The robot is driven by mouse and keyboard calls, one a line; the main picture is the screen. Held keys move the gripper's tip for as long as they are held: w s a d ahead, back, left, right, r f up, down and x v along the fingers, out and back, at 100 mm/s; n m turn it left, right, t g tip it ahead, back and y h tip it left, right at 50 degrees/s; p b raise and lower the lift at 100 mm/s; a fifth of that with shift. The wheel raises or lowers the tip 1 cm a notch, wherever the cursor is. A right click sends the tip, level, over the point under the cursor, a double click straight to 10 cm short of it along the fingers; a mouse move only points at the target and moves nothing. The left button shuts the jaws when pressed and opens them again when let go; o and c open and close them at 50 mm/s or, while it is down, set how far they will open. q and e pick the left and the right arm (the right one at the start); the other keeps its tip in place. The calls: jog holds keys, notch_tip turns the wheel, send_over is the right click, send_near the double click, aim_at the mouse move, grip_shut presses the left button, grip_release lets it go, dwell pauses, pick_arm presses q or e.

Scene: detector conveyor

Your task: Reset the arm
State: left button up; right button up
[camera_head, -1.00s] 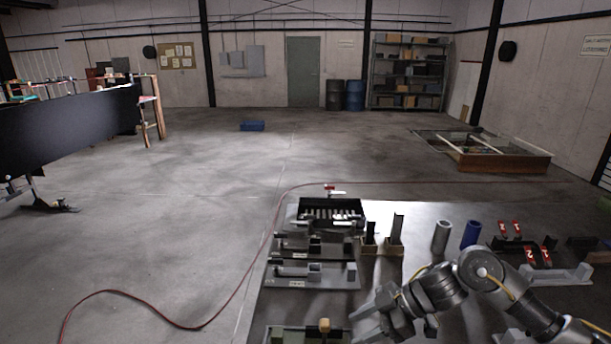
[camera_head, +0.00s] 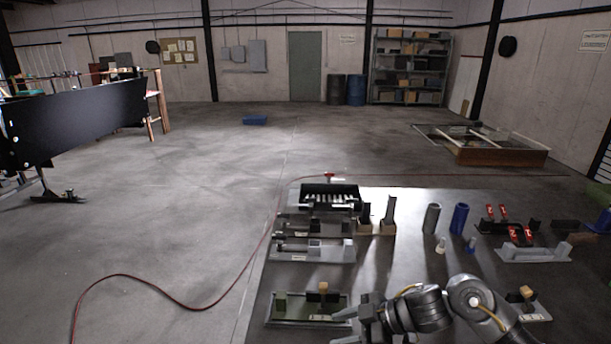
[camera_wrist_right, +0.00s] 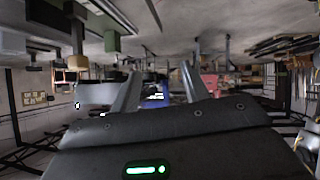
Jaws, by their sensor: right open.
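My right arm comes in from the lower right in the head view, low over the near part of the table (camera_head: 420,240). My right gripper (camera_head: 362,322) is beside the near green fixture (camera_head: 300,312), to its right. In the right wrist view the gripper (camera_wrist_right: 158,88) shows two separated grey fingers with nothing held between them. It is open. My left gripper is in neither view.
Grey fixtures (camera_head: 318,250) and a black slotted tray (camera_head: 325,197) stand at the table's left. A grey cylinder (camera_head: 431,218), a blue cylinder (camera_head: 459,218) and red-marked parts (camera_head: 520,235) stand at the back right. A red hose (camera_head: 150,282) lies on the floor. The table's middle is mostly clear.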

jog(key=s+d+f+m+h, duration=0.4)
jog(key=s+d+f+m, duration=0.1)
jog(key=s, duration=0.4)
jog(key=s+d+f+m+h, duration=0.3)
jog(key=s+d+f+m, duration=0.25)
jog(key=s, duration=0.45)
jog(key=s+d+f+m+h, duration=0.4)
jog(key=s+d+m, duration=0.15)
jog(key=s, duration=0.35)
notch_tip(320, 180, down, 26)
jog(key=s, duration=0.1)
jog(key=s+d+f+n+g+b, duration=0.1)
jog(key=s+d+f, duration=0.2)
jog(key=s+f, duration=1.3)
jog(key=shift+s+f+g, duration=0.15)
jog(key=shift+s+g, duration=0.15)
jog(key=shift+s, duration=0.05)
